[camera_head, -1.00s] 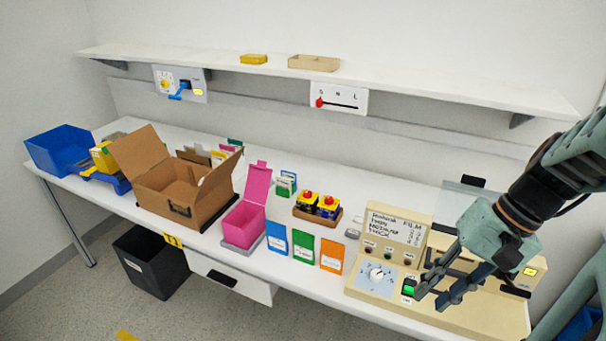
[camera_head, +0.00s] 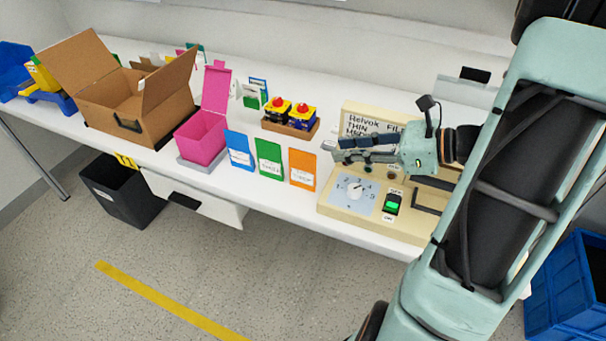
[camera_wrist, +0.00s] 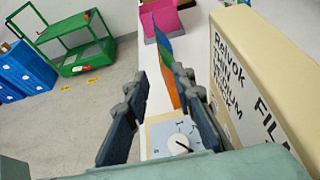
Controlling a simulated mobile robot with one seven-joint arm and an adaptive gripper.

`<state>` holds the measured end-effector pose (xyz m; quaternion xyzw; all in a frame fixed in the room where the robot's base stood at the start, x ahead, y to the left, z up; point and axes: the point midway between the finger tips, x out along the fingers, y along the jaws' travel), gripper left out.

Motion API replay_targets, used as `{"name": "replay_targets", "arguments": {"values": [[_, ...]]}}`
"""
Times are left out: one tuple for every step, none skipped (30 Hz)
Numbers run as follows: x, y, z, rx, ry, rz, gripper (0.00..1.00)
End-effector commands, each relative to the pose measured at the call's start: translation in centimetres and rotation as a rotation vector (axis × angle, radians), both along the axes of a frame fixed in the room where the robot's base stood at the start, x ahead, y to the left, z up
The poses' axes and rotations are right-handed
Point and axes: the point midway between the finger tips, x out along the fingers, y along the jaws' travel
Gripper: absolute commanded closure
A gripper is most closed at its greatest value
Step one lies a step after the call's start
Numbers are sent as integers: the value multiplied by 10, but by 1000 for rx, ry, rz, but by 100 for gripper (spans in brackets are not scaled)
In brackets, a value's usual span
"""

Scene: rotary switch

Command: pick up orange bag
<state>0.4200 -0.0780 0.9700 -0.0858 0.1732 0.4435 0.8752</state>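The orange bag (camera_head: 302,169) stands upright on the white table, at the right end of a row with a green bag (camera_head: 269,159) and a blue bag (camera_head: 239,149). My gripper (camera_head: 336,150) is above the beige machine, to the right of the orange bag and apart from it. In the wrist view my gripper (camera_wrist: 160,88) has its two fingers wide apart with nothing held. The orange bag (camera_wrist: 172,88) shows edge-on beyond and between the fingers, partly hidden behind the right finger.
The beige machine (camera_head: 375,224) with a dial (camera_head: 354,190) and a green-lit switch (camera_head: 392,203) lies under my gripper. Its upright labelled panel (camera_wrist: 250,80) stands close on the right. A pink box (camera_head: 201,138), a cardboard box (camera_head: 118,100) and a red-button tray (camera_head: 289,127) share the table.

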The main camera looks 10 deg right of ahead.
Motion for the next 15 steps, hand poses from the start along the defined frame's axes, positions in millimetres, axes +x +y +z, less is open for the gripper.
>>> {"name": "replay_targets", "arguments": {"values": [[4, 8, -4, 2, 1, 6, 77], [7, 12, -6, 1, 1, 5, 77], [10, 17, -9, 0, 2, 7, 77], [13, 21, -10, 0, 1, 7, 77], [15, 24, -12, 0, 0, 6, 77], [18, 27, -14, -1, 1, 6, 77], [19, 29, -15, -1, 1, 5, 77], [21, 31, -16, -1, 1, 5, 77], [23, 33, -17, -2, 1, 4, 77], [24, 34, -17, -2, 0, 5, 77], [25, 36, -18, -2, 0, 5, 77], [26, 38, -20, -3, 1, 7, 77], [28, 41, -21, -2, 1, 7, 77], [30, 44, -23, -2, 1, 7, 77], [34, 48, -26, -2, 1, 7, 77]]}}
